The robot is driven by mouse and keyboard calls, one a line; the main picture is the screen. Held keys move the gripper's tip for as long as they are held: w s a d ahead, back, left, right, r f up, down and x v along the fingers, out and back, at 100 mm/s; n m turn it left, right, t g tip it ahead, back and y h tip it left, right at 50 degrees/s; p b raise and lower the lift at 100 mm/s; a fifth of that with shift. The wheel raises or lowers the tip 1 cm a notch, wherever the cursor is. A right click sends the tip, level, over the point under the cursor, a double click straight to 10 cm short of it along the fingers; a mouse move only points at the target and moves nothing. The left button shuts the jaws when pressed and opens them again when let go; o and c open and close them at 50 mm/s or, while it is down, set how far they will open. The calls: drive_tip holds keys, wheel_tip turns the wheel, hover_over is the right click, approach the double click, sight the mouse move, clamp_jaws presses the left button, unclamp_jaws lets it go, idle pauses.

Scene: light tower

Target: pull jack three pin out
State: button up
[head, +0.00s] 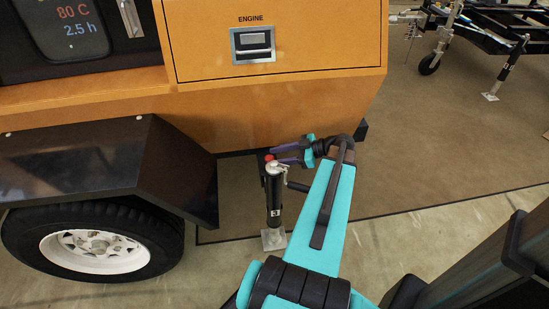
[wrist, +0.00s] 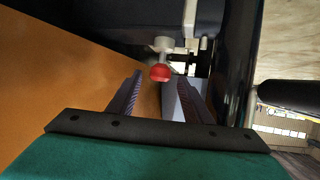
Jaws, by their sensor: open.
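Jack three (head: 273,205) is a black upright post with a "3" label, standing on a pale foot plate under the orange cabinet's edge. Its pin has a red knob (head: 269,157) near the top of the jack. In the wrist view the red knob (wrist: 160,73) sits on a pale stem, centred between the fingertips or just beyond them; the exact depth is hard to tell. My gripper (head: 279,155) is open, its two purple fingers pointing left at the knob. Neither finger (wrist: 158,87) visibly touches the knob.
The orange cabinet (head: 300,110) stands just above and behind the jack. The jack's crank handle (head: 298,187) sticks out to the right, below my gripper. A black fender (head: 110,165) and wheel (head: 95,243) are to the left. Open floor (head: 430,150) lies right.

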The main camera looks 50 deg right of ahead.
drive_tip(key=shift+w+a+f, duration=0.2)
drive_tip(key=shift+w, duration=0.15)
clamp_jaws()
drive_tip(key=shift+r, duration=1.5)
unclamp_jaws()
drive_tip(key=p+v, duration=0.2)
drive_tip(key=v, duration=1.2)
